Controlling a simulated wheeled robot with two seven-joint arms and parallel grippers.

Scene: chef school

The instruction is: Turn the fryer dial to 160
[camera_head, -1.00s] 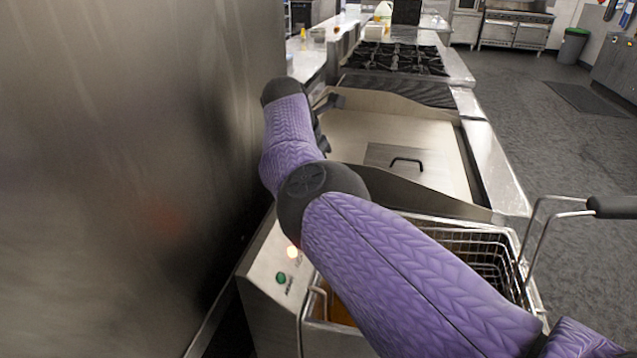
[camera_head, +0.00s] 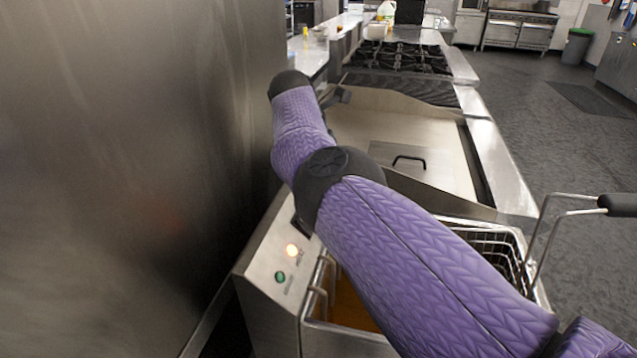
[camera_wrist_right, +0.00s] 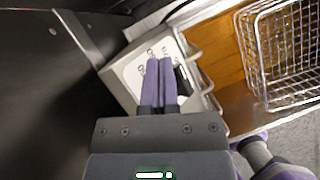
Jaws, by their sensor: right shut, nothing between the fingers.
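Dark markings show around the tips. A black part (camera_wrist_right: 183,80), perhaps the dial, lies just right of the fingers; contact and its setting cannot be told. My left gripper is out of view.
A wire fry basket (camera_head: 497,245) with a black handle (camera_head: 617,204) sits over the orange oil (camera_head: 352,305). A steel wall (camera_head: 130,180) stands close on the left. A flat griddle (camera_head: 440,150) and black burners (camera_head: 400,58) lie beyond. The floor at right is open.

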